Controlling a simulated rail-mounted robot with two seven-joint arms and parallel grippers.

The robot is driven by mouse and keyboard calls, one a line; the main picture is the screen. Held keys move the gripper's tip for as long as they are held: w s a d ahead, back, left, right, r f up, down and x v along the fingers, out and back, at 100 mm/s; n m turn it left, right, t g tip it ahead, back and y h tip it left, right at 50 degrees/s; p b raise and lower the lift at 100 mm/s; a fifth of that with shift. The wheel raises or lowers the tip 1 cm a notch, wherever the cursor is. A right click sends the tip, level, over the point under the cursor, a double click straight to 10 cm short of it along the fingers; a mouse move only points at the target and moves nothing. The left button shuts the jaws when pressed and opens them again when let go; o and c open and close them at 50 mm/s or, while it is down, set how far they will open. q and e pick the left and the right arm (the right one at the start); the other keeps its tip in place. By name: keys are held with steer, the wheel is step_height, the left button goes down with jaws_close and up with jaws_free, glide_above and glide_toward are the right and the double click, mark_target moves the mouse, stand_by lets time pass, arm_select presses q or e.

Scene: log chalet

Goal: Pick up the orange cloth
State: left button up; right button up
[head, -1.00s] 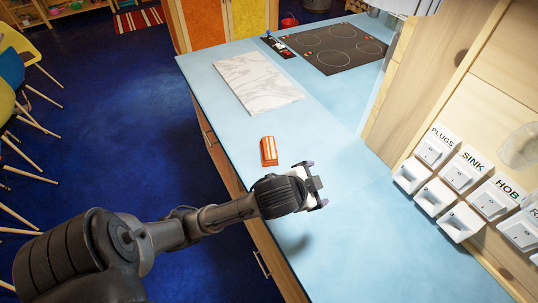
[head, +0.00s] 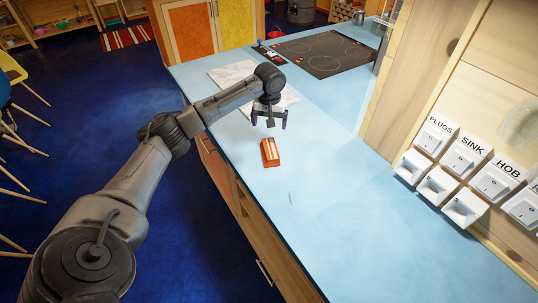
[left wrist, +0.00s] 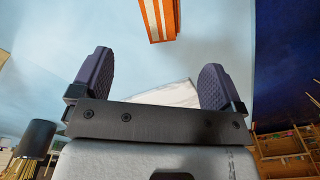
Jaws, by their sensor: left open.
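The orange cloth (head: 270,152), orange with pale stripes and folded into a small block, lies on the blue worktop (head: 300,210) near its left edge. It also shows at the top of the left wrist view (left wrist: 160,18), cut off by the frame edge. My left gripper (head: 268,124) is above the worktop, just beyond the cloth in the head view, pointing down. Its two fingers stand wide apart with nothing between them in the left wrist view (left wrist: 155,82). The cloth is beyond the fingertips, not touching them. My right gripper is not in view.
A white marbled board (head: 232,74) lies on the worktop behind my left gripper, partly hidden by my arm. A black hob (head: 325,52) is at the far end. White labelled switches (head: 436,135) line the wooden wall at right. The near worktop is clear.

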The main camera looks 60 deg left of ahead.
mark_target(270, 150)
arm_select(q)
steer(key=f+n, duration=0.1)
steer(key=f, duration=0.1)
steer(key=f+n, duration=0.1)
steer(key=f, duration=0.2)
steer(key=d+f+n+p, duration=0.1)
steer(key=f, duration=0.2)
steer(key=shift+s+f+n+h, duration=0.15)
steer(key=shift+n+h, duration=0.15)
steer(key=shift+n, duration=0.1)
steer(key=shift+f+p, duration=0.35)
steer(key=shift+f, duration=0.05)
step_height(270, 150, down, 3)
steer(key=shift+s+d+f+p, duration=0.1)
steer(key=shift+d+f+p, duration=0.1)
steer(key=shift+p, duration=0.3)
steer(key=shift+f, duration=0.6)
steer(key=shift+a, duration=0.1)
